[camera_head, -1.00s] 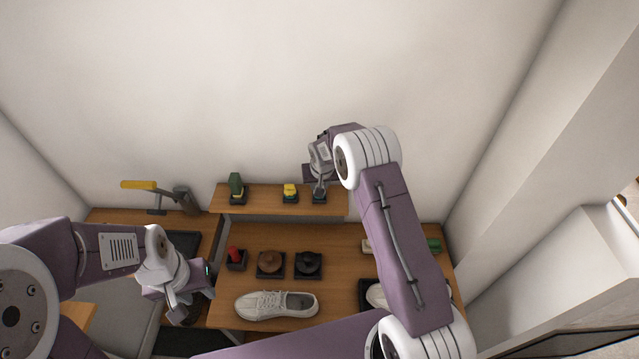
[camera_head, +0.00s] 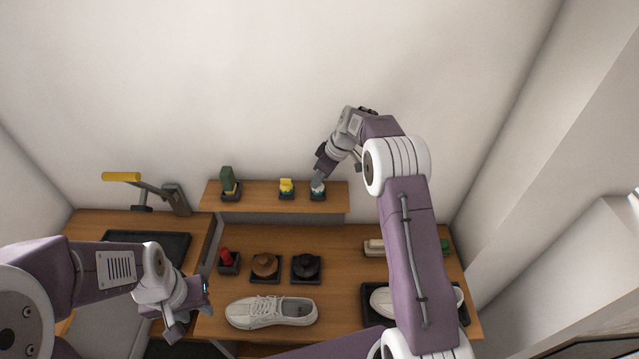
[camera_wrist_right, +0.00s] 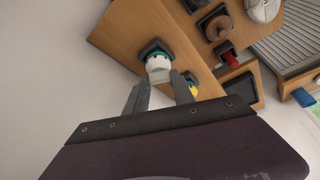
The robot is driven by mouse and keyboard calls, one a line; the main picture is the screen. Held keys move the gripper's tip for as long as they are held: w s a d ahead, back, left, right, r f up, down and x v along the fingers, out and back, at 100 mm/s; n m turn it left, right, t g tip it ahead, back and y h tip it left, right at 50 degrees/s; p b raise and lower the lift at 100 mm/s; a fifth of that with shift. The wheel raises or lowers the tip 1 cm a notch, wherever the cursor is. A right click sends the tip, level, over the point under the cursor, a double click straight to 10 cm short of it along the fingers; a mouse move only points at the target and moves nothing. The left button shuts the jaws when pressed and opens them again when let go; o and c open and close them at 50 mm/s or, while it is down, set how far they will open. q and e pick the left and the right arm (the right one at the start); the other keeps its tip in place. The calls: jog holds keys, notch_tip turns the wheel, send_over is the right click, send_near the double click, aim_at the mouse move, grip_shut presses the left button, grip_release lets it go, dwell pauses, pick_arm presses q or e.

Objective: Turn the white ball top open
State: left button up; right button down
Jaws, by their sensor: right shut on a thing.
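The white ball top (camera_head: 318,186) is on a small item in a dark square holder at the right end of the raised shelf. In the right wrist view the white top (camera_wrist_right: 158,66) shows above a teal part, between the fingertips. My right gripper (camera_wrist_right: 166,80) is shut on the white ball top and reaches it from above right in the head view. The fingers partly hide the top. My left gripper (camera_head: 190,318) is at the lower left, apart from the bench items; its fingers are too unclear to judge.
A yellow-topped item (camera_head: 286,187) stands close to the left on the shelf (camera_head: 258,204), with a green item (camera_head: 228,182) further left. Below are a red item (camera_head: 226,258), brown and black round items, and a white shoe (camera_head: 270,312). A yellow-handled lamp-like arm (camera_head: 122,177) stands left.

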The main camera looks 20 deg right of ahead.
jog(key=shift+n+g+y+p, duration=0.3)
jog(key=shift+n+g+p, duration=0.1)
jog(key=shift+n, duration=0.7)
jog(key=shift+d+n+g+p, duration=0.1)
jog(key=shift+n+g+p, duration=0.3)
jog(key=shift+n, duration=0.6)
jog(key=c, duration=1)
grip_release()
jog(key=shift+w, duration=0.1)
jog(key=shift+c, duration=0.2)
jog(key=shift+d+r, duration=0.1)
jog(key=shift+r, duration=0.05)
jog(key=v, duration=0.8)
jog(key=shift+d+r+b, duration=0.2)
jog(key=shift+r+b, duration=0.1)
jog(key=shift+b, duration=0.1)
